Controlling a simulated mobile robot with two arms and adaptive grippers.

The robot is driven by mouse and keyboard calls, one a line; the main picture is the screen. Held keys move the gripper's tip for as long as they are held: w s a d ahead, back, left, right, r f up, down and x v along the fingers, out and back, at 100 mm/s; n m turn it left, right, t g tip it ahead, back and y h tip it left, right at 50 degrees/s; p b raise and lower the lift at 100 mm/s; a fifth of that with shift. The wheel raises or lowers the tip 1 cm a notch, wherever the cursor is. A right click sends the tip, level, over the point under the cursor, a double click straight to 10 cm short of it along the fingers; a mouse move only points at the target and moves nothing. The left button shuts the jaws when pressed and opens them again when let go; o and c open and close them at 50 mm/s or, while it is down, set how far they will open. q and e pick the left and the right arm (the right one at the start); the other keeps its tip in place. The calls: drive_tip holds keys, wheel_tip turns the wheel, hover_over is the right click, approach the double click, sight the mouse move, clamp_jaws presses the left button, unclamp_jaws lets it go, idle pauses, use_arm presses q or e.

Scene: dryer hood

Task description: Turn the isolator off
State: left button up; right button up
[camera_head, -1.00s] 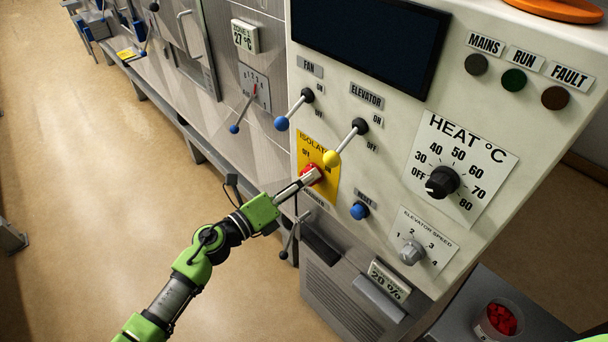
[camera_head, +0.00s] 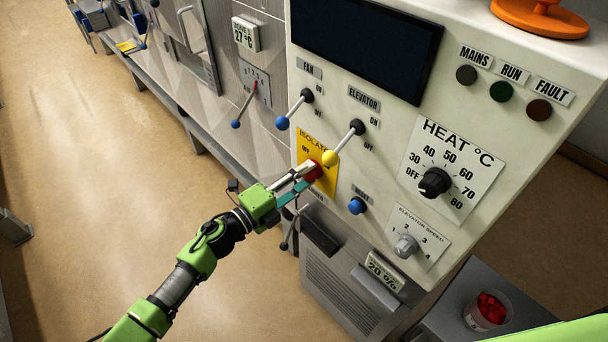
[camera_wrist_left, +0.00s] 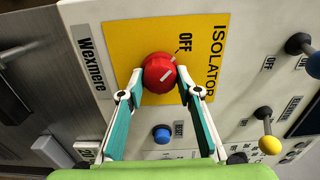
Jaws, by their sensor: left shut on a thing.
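The isolator is a red round knob (camera_head: 313,171) on a yellow plate (camera_head: 330,178) on the cream control panel. In the left wrist view the red knob (camera_wrist_left: 160,73) bears a slanted white mark, and the word OFF stands above and right of it on the yellow plate (camera_wrist_left: 203,30). My left gripper (camera_head: 309,176) is shut on the knob, with one finger on each side; its two fingertips also show in the left wrist view (camera_wrist_left: 160,94). The other isolator label is hidden in the head view. My right gripper is not in view.
The yellow-tipped elevator lever (camera_head: 331,157) hangs close above the knob. The blue-tipped fan lever (camera_head: 283,123) is up and left. The blue reset button (camera_head: 357,205) and heat dial (camera_head: 435,182) are to the right. A cup of red pieces (camera_head: 487,311) stands lower right.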

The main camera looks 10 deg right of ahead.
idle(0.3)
use_arm(q)
drive_tip(key=o, duration=1.1)
drive_tip(key=shift+o, duration=0.2)
drive_tip(key=shift+a, duration=0.1)
drive_tip(key=v, duration=1.2)
drive_tip(key=shift+f, duration=0.1)
